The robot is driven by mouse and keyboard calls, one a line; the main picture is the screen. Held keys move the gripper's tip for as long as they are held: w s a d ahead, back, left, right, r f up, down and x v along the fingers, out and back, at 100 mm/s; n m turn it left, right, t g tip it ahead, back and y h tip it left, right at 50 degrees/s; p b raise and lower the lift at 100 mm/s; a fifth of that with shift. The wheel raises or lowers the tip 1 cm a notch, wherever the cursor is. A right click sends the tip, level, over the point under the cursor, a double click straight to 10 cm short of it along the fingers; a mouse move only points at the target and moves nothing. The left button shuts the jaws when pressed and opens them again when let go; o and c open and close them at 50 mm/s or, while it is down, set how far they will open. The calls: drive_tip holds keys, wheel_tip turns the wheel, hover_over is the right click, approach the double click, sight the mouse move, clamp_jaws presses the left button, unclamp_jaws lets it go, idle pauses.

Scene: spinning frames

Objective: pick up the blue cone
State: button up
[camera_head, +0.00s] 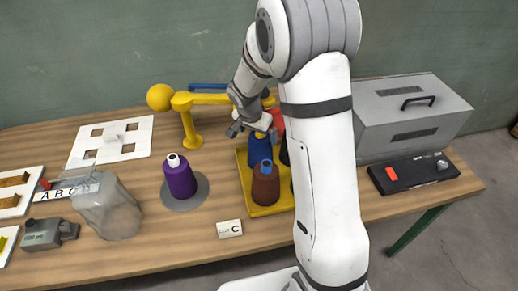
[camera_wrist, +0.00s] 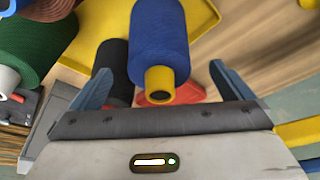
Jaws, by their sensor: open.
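The blue cone (camera_head: 258,149) stands in the yellow tray (camera_head: 264,211), behind a brown cone (camera_head: 265,187). My gripper (camera_head: 251,127) is just above and behind the blue cone, partly hidden by my arm. In the wrist view the blue cone (camera_wrist: 160,38) points its yellow tip toward my gripper (camera_wrist: 160,76). The gripper is open, with one finger on each side of the tip. Gaps show between the cone and both fingers.
A black cone (camera_wrist: 116,62) and a green cone (camera_wrist: 35,48) are close to the left finger, with a red thing (camera_wrist: 178,92) under the blue tip. A purple cone (camera_head: 180,180) stands on a grey disc. A grey box (camera_head: 412,125) is at the right.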

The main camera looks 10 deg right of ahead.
sight(258, 138)
drive_tip(key=shift+p+x, duration=0.6)
drive_tip(key=shift+x, duration=1.7)
drive_tip(key=shift+c, duration=0.3)
drive_tip(key=c, duration=1.8)
drive_tip(key=shift+c, duration=0.3)
drive_tip(key=shift+r, duration=0.15)
